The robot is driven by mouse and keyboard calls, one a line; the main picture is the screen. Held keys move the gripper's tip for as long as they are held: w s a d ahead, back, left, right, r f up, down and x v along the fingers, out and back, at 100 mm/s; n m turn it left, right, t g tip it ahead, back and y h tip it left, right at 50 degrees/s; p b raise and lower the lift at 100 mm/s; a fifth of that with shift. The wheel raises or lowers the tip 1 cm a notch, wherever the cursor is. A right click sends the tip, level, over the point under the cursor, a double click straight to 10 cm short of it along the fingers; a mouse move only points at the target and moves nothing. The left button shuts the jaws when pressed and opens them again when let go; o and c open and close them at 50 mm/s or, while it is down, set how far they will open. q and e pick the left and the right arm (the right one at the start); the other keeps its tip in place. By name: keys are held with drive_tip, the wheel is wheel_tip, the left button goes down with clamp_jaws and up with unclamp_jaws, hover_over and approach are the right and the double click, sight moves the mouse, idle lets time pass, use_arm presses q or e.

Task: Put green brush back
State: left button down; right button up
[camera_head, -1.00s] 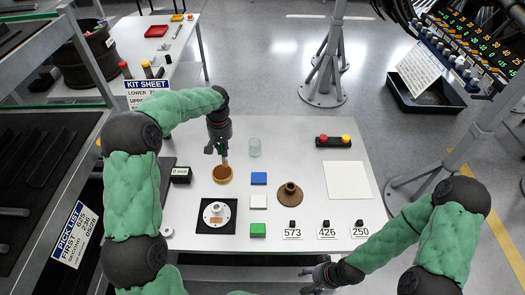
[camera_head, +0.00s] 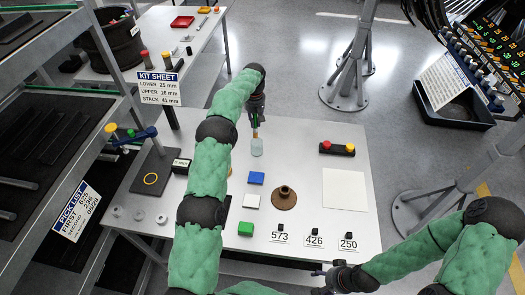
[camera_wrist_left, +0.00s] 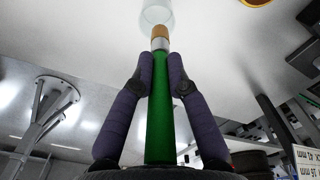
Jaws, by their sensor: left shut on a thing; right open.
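My left gripper (camera_head: 257,106) is shut on the green brush (camera_wrist_left: 160,110). In the left wrist view its green handle stands between the two fingers, with a metal band and tan bristles at the far end. In the head view the tan bristles (camera_head: 256,134) point down at the clear glass cup (camera_head: 257,149) on the white table. The bristle end overlaps the cup's rim in the picture; I cannot tell whether it is inside. The cup also shows in the left wrist view (camera_wrist_left: 156,12). My right gripper (camera_head: 329,276) is open and empty at the table's front edge.
My left arm hides part of the table.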

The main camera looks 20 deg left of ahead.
sight(257, 137)
use_arm(q)
drive_tip(key=shift+w+d+f, duration=0.1)
drive_tip(key=shift+w+f, duration=0.1)
drive_tip(key=shift+f, duration=4.85)
drive_tip(key=shift+f, duration=0.15)
drive_tip(key=c, duration=1.2)
unclamp_jaws()
wheel_tip(257, 137, up, 12)
drive_tip(key=shift+r, duration=0.15)
